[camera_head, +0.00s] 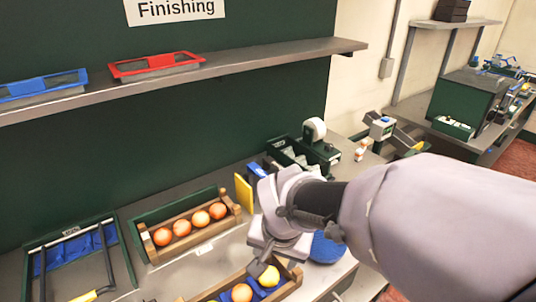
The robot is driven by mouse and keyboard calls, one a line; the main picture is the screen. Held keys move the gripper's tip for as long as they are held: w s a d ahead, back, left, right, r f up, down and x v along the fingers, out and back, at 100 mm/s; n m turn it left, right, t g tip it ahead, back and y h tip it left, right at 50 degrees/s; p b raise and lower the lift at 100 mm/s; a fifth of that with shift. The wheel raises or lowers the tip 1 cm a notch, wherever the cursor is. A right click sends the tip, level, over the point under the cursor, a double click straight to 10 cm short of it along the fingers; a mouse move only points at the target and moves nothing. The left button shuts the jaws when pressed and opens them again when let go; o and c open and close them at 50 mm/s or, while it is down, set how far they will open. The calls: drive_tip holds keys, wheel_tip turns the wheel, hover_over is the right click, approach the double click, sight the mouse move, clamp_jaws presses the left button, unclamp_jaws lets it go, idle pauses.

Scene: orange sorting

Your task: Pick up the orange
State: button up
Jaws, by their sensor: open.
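An orange (242,293) lies in the near wooden crate (291,284) at the bottom of the head view, on a blue lining. A yellow fruit (269,276) lies beside it in the same crate. My gripper (259,267) is open and hangs over this crate, close to the yellow fruit and up and right of the orange. Its fingertips are small and partly hidden, so I cannot tell whether they touch anything. Several more oranges (182,227) sit in a row in the far wooden crate (147,246).
A green tray with blue lining (72,252) stands at left. A yellow board (244,193), a label-printer-like device (317,145) and a blue round object (327,248) are near my arm. A shelf (215,67) with red (155,66) and blue (42,87) trays hangs above.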

sight(270, 273)
drive_tip(key=b+x, duration=0.3)
drive_tip(key=x, duration=0.6)
drive_tip(key=shift+a, duration=0.1)
drive_tip(key=b+x, duration=0.2)
drive_tip(key=x, duration=0.2)
drive_tip(key=shift+f+b, duration=0.25)
drive_tip(key=shift+b, duration=0.05)
drive_tip(key=shift+w+f, duration=0.1)
drive_tip(key=shift+c, duration=0.6)
drive_tip(key=c, duration=0.9)
